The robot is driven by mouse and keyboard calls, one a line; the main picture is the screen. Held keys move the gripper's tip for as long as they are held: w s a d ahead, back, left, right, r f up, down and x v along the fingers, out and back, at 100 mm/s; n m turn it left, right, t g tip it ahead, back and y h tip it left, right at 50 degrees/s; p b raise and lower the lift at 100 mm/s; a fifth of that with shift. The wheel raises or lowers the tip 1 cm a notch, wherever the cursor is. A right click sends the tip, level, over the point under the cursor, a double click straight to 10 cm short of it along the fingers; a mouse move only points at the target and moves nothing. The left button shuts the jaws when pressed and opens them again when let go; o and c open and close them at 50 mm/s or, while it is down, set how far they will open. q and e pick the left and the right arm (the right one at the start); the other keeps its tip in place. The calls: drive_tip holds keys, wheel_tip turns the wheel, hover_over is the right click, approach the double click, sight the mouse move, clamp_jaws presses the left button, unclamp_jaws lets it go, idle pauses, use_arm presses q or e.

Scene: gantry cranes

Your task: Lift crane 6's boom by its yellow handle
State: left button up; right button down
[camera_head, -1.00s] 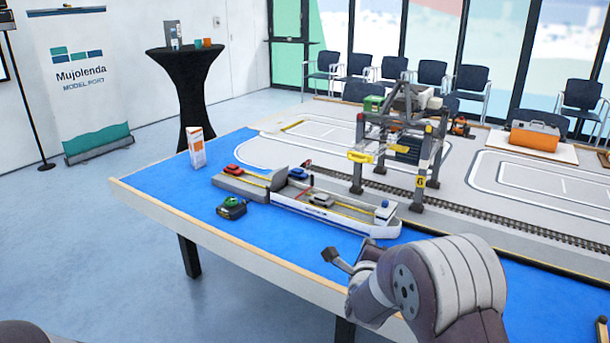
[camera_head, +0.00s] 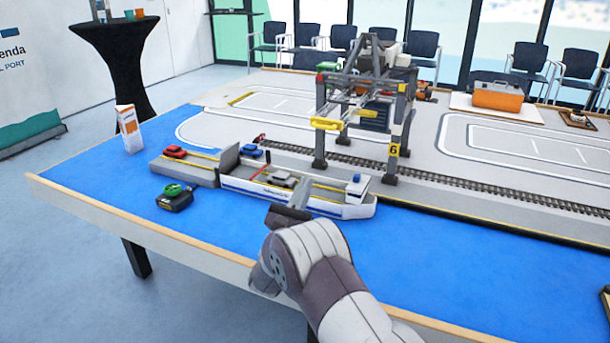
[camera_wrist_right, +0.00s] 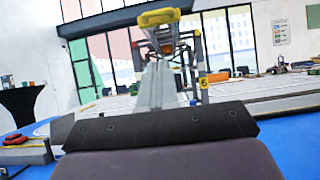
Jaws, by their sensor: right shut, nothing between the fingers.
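Crane 6 (camera_head: 393,152) is a grey gantry crane standing astride the railway track on the table, with a "6" on a yellow label on its front right leg. Its yellow handle (camera_head: 326,123) sticks out at the front, above the ship. The handle also shows high in the right wrist view (camera_wrist_right: 159,17), with the crane behind it. My right gripper (camera_head: 301,186) is shut and empty, in front of the ship and below the handle, apart from it. Its fingers (camera_wrist_right: 156,82) point toward the crane in the wrist view. My left gripper is out of view.
A white and blue ship (camera_head: 330,206) with small cars lies between my right arm and the crane. A grey ramp (camera_head: 192,171), a dark box (camera_head: 175,200) and a small carton (camera_head: 130,130) stand left. An orange case (camera_head: 498,97) is far right. Blue table surface is free at right.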

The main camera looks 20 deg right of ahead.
drive_tip(key=w+d+r+p, duration=0.1)
drive_tip(key=w+d+r, duration=0.3)
drive_tip(key=r, duration=0.4)
drive_tip(key=shift+w+d+p, duration=0.35)
drive_tip(key=shift+d, duration=0.5)
drive_tip(key=shift+r, duration=0.1)
